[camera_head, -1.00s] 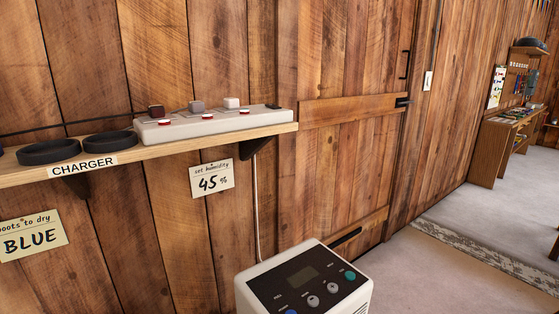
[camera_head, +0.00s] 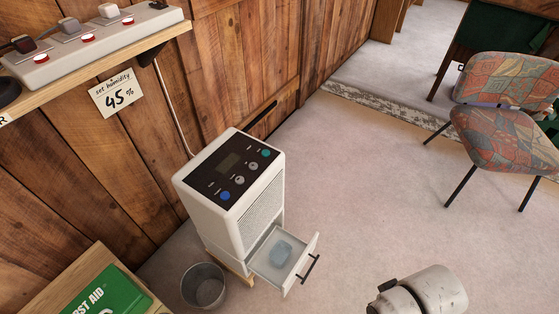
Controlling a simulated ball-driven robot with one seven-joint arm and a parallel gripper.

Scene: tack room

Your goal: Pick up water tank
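A white dehumidifier (camera_head: 232,190) with a dark control panel stands on the floor against the wooden wall. At its base a pale drawer (camera_head: 303,276) is pulled out, with a dark bar handle on its front. Inside the drawer lies a small bluish, see-through block (camera_head: 281,252); I cannot tell whether this block or the whole drawer is the water tank. Part of my arm shows at the bottom right, apart from the drawer. My gripper's fingers are not in view.
A grey metal bucket (camera_head: 203,288) stands close left of the drawer. A green first aid box (camera_head: 108,292) is at the lower left. A shelf with a power strip (camera_head: 95,42) is above. A patterned chair (camera_head: 505,125) stands right; the floor between is clear.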

